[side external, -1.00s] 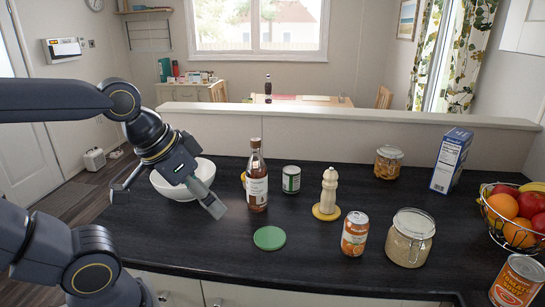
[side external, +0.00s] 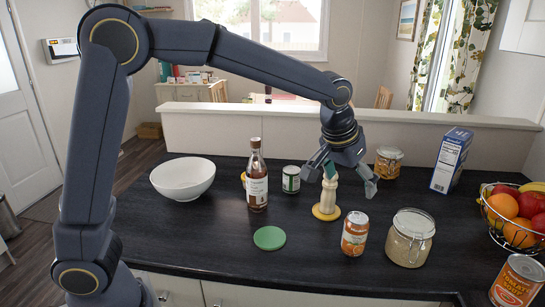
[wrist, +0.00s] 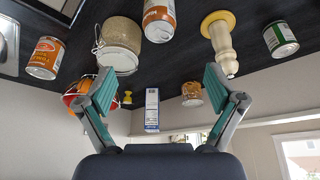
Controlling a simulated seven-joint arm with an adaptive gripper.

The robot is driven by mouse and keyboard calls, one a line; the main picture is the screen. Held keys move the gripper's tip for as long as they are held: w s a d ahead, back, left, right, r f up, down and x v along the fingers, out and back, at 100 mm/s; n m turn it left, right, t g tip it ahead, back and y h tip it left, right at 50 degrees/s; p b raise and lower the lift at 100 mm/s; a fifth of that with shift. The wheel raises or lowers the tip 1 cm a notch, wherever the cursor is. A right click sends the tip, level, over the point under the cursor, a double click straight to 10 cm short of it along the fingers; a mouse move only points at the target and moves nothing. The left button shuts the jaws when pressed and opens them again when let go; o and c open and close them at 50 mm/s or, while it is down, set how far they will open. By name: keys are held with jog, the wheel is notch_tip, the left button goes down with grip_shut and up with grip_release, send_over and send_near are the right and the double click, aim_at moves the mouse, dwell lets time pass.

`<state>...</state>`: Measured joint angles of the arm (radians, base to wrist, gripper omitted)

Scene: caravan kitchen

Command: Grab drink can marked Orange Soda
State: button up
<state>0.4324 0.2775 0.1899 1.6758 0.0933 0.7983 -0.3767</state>
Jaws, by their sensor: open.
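The orange and white drink can (side external: 355,234) stands upright on the dark counter, right of the wooden pepper mill and left of a glass jar. In the wrist view the can (wrist: 159,20) is at the top middle, partly cut off by the frame edge. Its lettering is too small to read. My gripper (side external: 342,176) is open and empty, above and behind the can, close to the pepper mill's top in the side view. Its two fingers (wrist: 166,88) are spread wide in the wrist view, with nothing between them in contact.
The pepper mill (side external: 328,190) stands left of the can and a clamp-lid jar (side external: 409,238) right of it. Nearby are a brown bottle (side external: 257,180), a green-labelled can (side external: 291,180), a blue box (side external: 451,160), a tomato soup can (side external: 517,282) and a fruit basket (side external: 515,234).

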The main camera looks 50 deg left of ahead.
aim_at(357, 221)
jog(key=x, duration=0.7)
jog(key=s+d+x, duration=0.1)
jog(key=x, duration=0.3)
jog(key=shift+w+f, duration=0.15)
jog(key=shift+f, duration=0.3)
jog(key=shift+a+x, duration=0.25)
jog(key=shift+x, duration=1.3)
jog(key=shift+a+x, duration=0.2)
jog(key=shift+x, duration=1.35)
jog(key=shift+c, duration=0.3)
jog(key=shift+r, duration=0.1)
jog(key=c, duration=1.4)
jog(key=shift+c, duration=0.2)
jog(key=shift+r, duration=0.1)
